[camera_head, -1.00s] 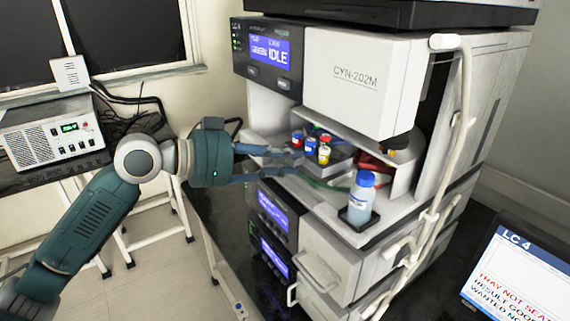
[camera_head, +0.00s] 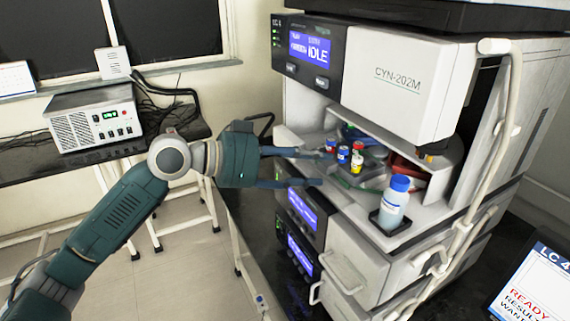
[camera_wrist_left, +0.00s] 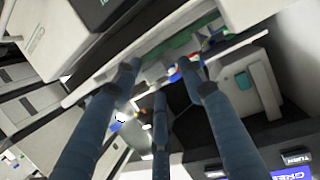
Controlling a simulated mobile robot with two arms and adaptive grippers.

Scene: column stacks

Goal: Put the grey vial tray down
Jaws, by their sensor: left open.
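The grey vial tray (camera_head: 374,176) rests on the bay floor of the LC instrument (camera_head: 400,85) in the head view. Several small vials (camera_head: 344,154) with red, blue and yellow caps stand upright on it. My left gripper (camera_head: 326,169) is open at the left side of the bay, its fingers spread and pointing at the tray, with nothing held between them. In the left wrist view the open fingers (camera_wrist_left: 160,82) point toward the bay, and a few coloured caps (camera_wrist_left: 175,73) show near the tips. The right gripper is not in view.
A blue-capped bottle (camera_head: 395,203) stands in a black holder at the bay's front edge. A screen (camera_head: 537,280) at lower right reads READY. A white power unit (camera_head: 95,125) sits on the left bench. Floor space is free between bench and instrument.

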